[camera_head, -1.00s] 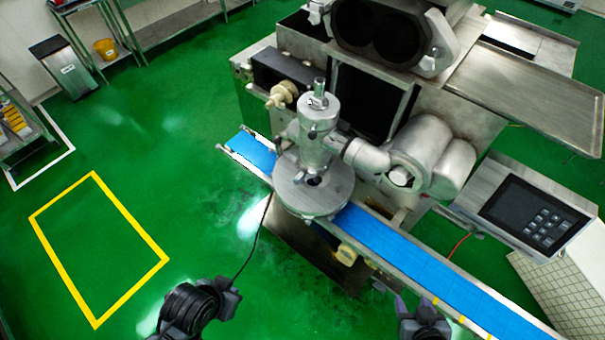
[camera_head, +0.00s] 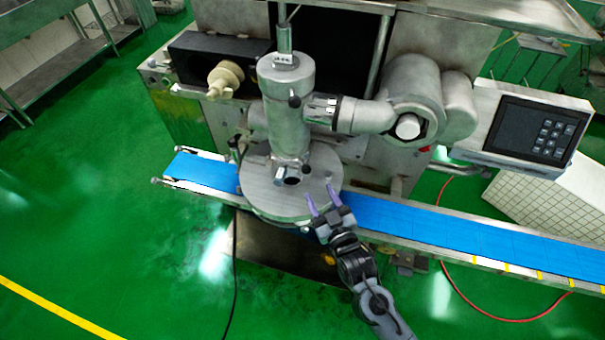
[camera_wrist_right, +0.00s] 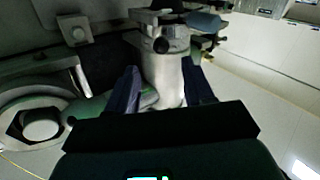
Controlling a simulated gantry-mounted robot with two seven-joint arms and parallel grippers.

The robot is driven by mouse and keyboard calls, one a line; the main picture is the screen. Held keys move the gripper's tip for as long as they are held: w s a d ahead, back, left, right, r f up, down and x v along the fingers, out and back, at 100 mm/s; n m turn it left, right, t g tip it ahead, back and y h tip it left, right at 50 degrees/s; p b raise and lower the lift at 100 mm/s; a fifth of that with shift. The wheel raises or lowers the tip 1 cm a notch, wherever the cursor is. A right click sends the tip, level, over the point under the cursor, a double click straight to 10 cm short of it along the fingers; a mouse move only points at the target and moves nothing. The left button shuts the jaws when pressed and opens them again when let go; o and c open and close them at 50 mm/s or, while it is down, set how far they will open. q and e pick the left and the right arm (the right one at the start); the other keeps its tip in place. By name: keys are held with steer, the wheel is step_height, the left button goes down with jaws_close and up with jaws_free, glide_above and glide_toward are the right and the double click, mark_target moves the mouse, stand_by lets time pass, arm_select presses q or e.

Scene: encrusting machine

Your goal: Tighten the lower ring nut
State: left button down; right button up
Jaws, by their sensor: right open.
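The upright metal cylinder (camera_head: 287,115) of the encrusting machine stands above a round metal disc (camera_head: 262,198). One dark knob (camera_head: 295,101) sticks out midway up it; a smaller dark one (camera_head: 307,168) is near its foot. The lower ring nut's outline is not clear, though it appears to be at this lower end. My right gripper (camera_head: 320,193) is open and empty over the disc's right edge, its purple fingers pointing toward the cylinder's foot. In the right wrist view, the cylinder (camera_wrist_right: 168,75) and a dark knob (camera_wrist_right: 161,46) appear between and beyond the fingers. My left gripper is out of view.
A blue conveyor belt (camera_head: 440,228) passes beneath the disc. A side pipe (camera_head: 365,116) joins the cylinder to a rounded housing (camera_head: 410,90) on the right. A control panel (camera_head: 535,128) stands at the right. A cream fitting (camera_head: 224,78) projects at the left. Green floor (camera_head: 130,235) is open at the front.

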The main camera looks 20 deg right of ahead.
mark_target(306, 169)
steer(key=w, duration=1)
steer(key=shift+w+a, duration=0.2)
steer(key=shift+a, duration=0.1)
steer(key=shift+c, duration=0.5)
jaws_close()
